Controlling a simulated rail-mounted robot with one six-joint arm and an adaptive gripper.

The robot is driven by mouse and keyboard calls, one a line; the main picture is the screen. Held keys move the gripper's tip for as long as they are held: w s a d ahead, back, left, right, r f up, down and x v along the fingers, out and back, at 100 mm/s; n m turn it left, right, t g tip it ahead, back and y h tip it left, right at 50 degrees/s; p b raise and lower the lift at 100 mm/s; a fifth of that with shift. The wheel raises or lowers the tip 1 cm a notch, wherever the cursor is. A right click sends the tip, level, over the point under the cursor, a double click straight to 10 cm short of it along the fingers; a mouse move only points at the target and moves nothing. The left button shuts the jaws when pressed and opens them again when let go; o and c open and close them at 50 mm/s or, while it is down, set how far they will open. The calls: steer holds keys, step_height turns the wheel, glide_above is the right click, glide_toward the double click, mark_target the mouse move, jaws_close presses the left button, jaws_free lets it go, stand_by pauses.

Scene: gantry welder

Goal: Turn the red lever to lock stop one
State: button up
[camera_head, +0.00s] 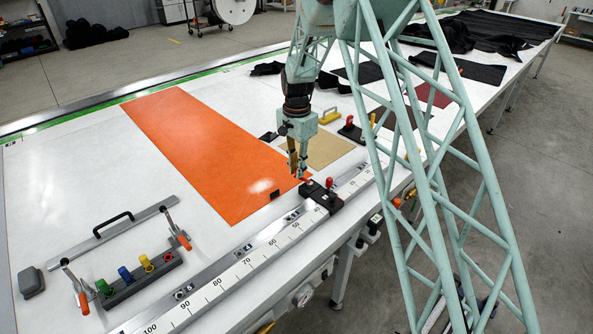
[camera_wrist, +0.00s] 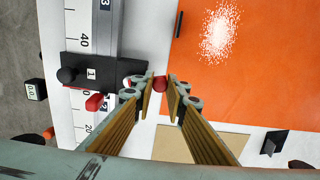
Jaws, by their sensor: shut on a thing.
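The black stop block marked 1 (camera_wrist: 105,68) sits across the measuring rail (camera_wrist: 78,20); in the head view the block (camera_head: 322,197) is at the near edge of the table. My gripper (camera_head: 298,175) points down beside the block, on the orange sheet's side. In the wrist view its fingertips (camera_wrist: 166,84) are close together around the red end of the lever (camera_wrist: 159,83). The fingers hide part of the lever, so its exact angle is unclear. A second red part (camera_wrist: 95,102) shows beside the block, apart from the fingers.
The orange sheet (camera_head: 200,150) lies flat beside the rail. A tan piece (camera_head: 318,150) and a yellow handle (camera_head: 330,116) lie beyond my gripper. A rack with coloured knobs (camera_head: 140,280) and a bar with a black handle (camera_head: 110,228) are at left.

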steer(key=o, duration=0.9)
steer(key=shift+r, duration=0.15)
steer(key=shift+r, duration=5.85)
steer(key=shift+r, duration=0.1)
